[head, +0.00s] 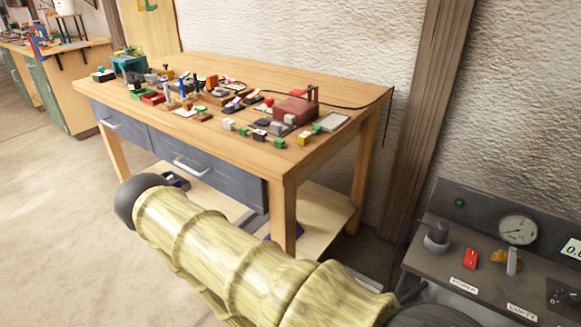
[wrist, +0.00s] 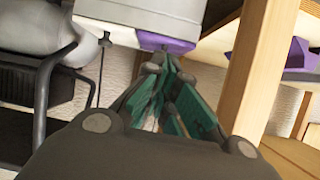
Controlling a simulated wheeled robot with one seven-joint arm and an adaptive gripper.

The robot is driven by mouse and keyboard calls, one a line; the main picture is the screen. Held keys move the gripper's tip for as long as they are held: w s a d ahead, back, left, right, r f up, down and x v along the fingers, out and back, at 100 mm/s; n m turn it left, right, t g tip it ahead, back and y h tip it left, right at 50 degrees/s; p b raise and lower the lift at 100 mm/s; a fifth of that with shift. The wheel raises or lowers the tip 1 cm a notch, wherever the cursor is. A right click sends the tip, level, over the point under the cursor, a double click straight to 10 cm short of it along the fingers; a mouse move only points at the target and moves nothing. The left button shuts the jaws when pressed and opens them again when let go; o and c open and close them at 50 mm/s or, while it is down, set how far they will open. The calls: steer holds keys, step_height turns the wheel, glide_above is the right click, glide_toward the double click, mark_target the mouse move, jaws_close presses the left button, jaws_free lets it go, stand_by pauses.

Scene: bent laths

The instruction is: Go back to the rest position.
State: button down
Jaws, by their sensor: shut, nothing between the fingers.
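My gripper (wrist: 162,75) shows in the wrist view with its teal-padded fingers drawn together and nothing between them. A white and purple object (wrist: 150,25) lies beyond the fingertips; I cannot tell whether they touch it. A wooden post (wrist: 250,75) stands just right of the fingers. In the head view my arm crosses the lower middle, in front of the workbench, and my gripper cannot be made out there.
A wooden workbench (head: 345,82) with grey drawers carries many small parts. A grey control panel (head: 440,275) with a gauge (head: 517,230) stands at the lower right. Another bench (head: 93,50) is at the far left. The floor (head: 50,215) at left is clear.

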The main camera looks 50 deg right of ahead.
steer(key=shift+a, duration=0.1)
steer(key=s+a+n+g+y, duration=0.1)
steer(key=s+a+n+y, duration=0.3)
steer(key=a+n+y, duration=0.55)
steer(key=s+a+n+y, duration=0.35)
steer(key=a+n, duration=0.35)
steer(key=a, duration=0.7)
step_height(320, 180, up, 19)
steer(key=p, duration=1.9)
steer(key=shift+s+a+n, duration=0.15)
steer(key=shift+s+n, duration=0.2)
steer(key=shift+s, duration=0.05)
steer(key=shift+f, duration=0.1)
